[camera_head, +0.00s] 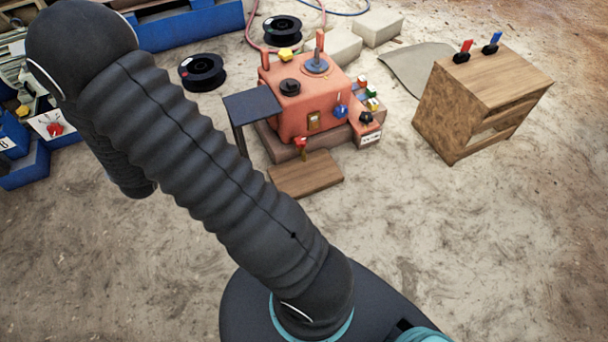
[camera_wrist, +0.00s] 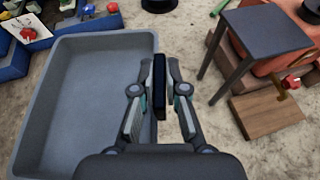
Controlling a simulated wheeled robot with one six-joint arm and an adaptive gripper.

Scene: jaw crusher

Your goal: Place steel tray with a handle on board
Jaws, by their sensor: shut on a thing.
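The steel tray (camera_wrist: 95,90) is a grey, empty, open box that fills the left of the wrist view. A black upright handle (camera_wrist: 159,88) stands at its right side. My gripper (camera_wrist: 159,80) is shut on this handle, one finger on each side. The tray's lower part is hidden by my wrist. The tray and gripper do not show in the head view. The wooden board (camera_head: 306,174) lies flat in front of the red machine (camera_head: 312,95). It also shows right of my gripper in the wrist view (camera_wrist: 266,116).
A dark small table (camera_head: 252,104) stands between the tray side and the machine. A red-handled lever (camera_head: 301,146) rises at the board's back edge. A wooden box (camera_head: 485,95) with two switches stands right. Blue bins (camera_head: 25,165) are at left. Floor before the board is clear.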

